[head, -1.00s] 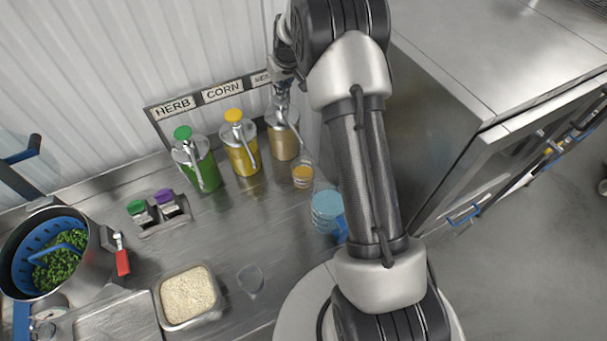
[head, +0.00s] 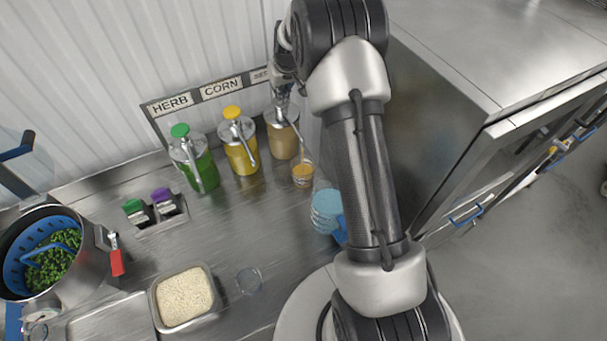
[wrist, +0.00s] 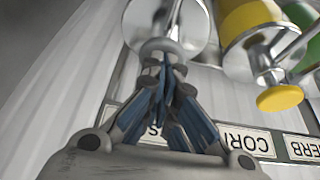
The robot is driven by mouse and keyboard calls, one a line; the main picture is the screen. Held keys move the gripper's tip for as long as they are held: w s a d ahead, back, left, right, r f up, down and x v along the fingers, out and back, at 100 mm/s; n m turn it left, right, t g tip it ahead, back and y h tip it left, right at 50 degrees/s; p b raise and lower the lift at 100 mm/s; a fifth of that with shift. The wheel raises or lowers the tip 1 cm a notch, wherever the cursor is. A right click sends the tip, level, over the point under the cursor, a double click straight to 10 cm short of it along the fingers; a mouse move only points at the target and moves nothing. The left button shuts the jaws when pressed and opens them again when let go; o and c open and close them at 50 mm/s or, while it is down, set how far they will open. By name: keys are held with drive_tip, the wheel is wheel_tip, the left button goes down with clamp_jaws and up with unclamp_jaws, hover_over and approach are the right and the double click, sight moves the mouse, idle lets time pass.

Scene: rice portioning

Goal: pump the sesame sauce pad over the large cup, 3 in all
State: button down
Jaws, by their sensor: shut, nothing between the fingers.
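The sesame sauce dispenser (head: 283,140) is a tan jar with a metal lid and pump, rightmost of three at the back wall. A clear cup with orange-tan contents (head: 303,175) stands in front of it, below its spout. A thin streak shows between spout and cup; I cannot tell if it is sauce. My gripper (head: 283,103) is shut and empty over the pump top, pointing down. In the wrist view, my closed blue-padded fingers (wrist: 163,70) meet at the pump head, with the metal lid (wrist: 190,22) beyond. They look in contact, but the pump's depth is unclear.
The yellow corn dispenser (head: 240,150) and green herb dispenser (head: 195,165) stand to the left. Stacked blue cups (head: 326,212) stand close to my arm. An empty clear cup (head: 249,281) and a rice tray (head: 184,297) are nearer. A steel cabinet (head: 480,70) is on the right.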

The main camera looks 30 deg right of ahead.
drive_tip(key=shift+s+f, duration=0.1)
drive_tip(key=shift+f, duration=0.05)
drive_tip(key=shift+r+p, duration=0.75)
drive_tip(key=shift+r, duration=0.95)
drive_tip(key=shift+r+p, duration=0.3)
drive_tip(key=shift+r, duration=0.3)
wheel_tip(320, 180, up, 5)
drive_tip(key=shift+f+p, duration=0.1)
drive_tip(key=shift+p, duration=1.1)
